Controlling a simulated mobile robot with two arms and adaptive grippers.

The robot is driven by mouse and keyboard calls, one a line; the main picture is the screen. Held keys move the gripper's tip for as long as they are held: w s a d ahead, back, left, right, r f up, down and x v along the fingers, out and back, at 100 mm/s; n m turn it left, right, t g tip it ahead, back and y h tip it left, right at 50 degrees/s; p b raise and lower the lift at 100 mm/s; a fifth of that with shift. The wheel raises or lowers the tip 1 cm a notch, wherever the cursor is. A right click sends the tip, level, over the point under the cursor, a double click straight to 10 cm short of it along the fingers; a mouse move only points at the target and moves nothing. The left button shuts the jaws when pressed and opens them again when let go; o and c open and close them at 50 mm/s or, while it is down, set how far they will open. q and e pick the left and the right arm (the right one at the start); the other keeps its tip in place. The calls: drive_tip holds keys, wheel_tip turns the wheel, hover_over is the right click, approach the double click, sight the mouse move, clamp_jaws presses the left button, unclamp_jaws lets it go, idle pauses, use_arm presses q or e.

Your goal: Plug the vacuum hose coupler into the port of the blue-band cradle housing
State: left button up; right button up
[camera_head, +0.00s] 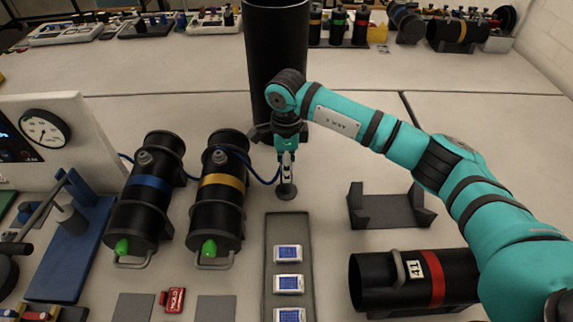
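The blue-band housing (149,184) is a black cylinder lying in a cradle at left, with a green tip at its near end. A grey round fitting, apparently its port (145,158), is on top toward the far end. My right gripper (286,176) points down, to the right of the yellow-band housing. It appears shut on the vacuum hose coupler (286,191), a dark round-ended piece. The blue hose (262,180) runs from there behind the two housings toward the gauge panel. The finger contact is small and hard to see. My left gripper is not in view.
A yellow-band housing (220,187) stands between the blue-band one and my gripper. A gauge panel (45,133) is at left. A grey tray (272,230) with small displays, an empty cradle (390,211) and a red-band cylinder (460,279) lie nearer and right. A tall black cylinder (276,45) rises behind.

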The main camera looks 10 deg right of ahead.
idle(0.8)
clamp_jaws()
drive_tip(key=shift+r, duration=0.1)
idle(0.4)
drive_tip(key=shift+r+p, duration=1.1)
drive_tip(key=shift+r, duration=1.85)
